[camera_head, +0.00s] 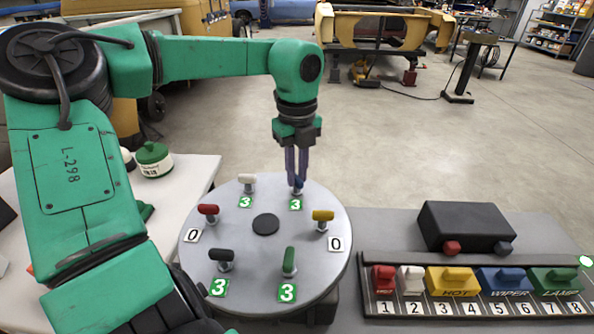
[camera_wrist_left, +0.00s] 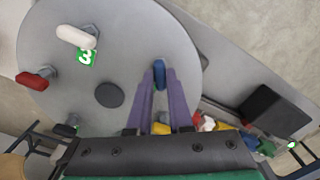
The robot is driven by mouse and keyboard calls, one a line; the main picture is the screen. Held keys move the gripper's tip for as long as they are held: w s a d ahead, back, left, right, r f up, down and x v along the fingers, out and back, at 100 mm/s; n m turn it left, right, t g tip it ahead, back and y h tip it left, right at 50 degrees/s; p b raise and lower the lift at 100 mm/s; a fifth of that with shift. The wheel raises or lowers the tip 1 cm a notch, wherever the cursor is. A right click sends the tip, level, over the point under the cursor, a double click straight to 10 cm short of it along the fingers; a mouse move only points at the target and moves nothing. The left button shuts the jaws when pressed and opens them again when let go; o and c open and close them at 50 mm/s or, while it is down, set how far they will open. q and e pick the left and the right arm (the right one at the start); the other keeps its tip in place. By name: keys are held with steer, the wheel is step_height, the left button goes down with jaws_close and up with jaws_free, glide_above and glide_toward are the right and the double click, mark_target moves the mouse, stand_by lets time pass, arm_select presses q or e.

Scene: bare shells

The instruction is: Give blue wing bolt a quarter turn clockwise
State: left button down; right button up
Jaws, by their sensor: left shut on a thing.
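The blue wing bolt (camera_head: 298,187) stands at the far side of a round grey disc (camera_head: 262,270), behind a green tag marked 3. My left gripper (camera_head: 297,181) reaches down from above and is shut on its wing. In the left wrist view the blue wing bolt (camera_wrist_left: 159,73) sits between the two purple fingertips (camera_wrist_left: 159,78), its wing lying lengthwise between them. In the head view the fingers hide most of the wing. My right gripper is in neither view.
Around the disc stand white (camera_head: 247,182), red (camera_head: 208,213), yellow (camera_head: 323,218), black (camera_head: 222,258) and green (camera_head: 289,261) wing bolts with number tags. A black box (camera_head: 466,226) and a numbered rack (camera_head: 372,304) of coloured pieces lie at right.

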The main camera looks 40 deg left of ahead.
mark_target(297, 177)
arm_select(q)
steer(key=m, duration=0.6)
steer(key=shift+w+r+p, duration=0.1)
steer(key=shift+r+p, duration=0.1)
steer(key=shift+p, duration=0.1)
stand_by(0.4)
steer(key=c, duration=0.8)
jaws_free()
steer(key=shift+f, duration=0.1)
step_height(297, 177, up, 15)
steer(key=shift+f+p, duration=0.2)
steer(key=shift+p, duration=0.2)
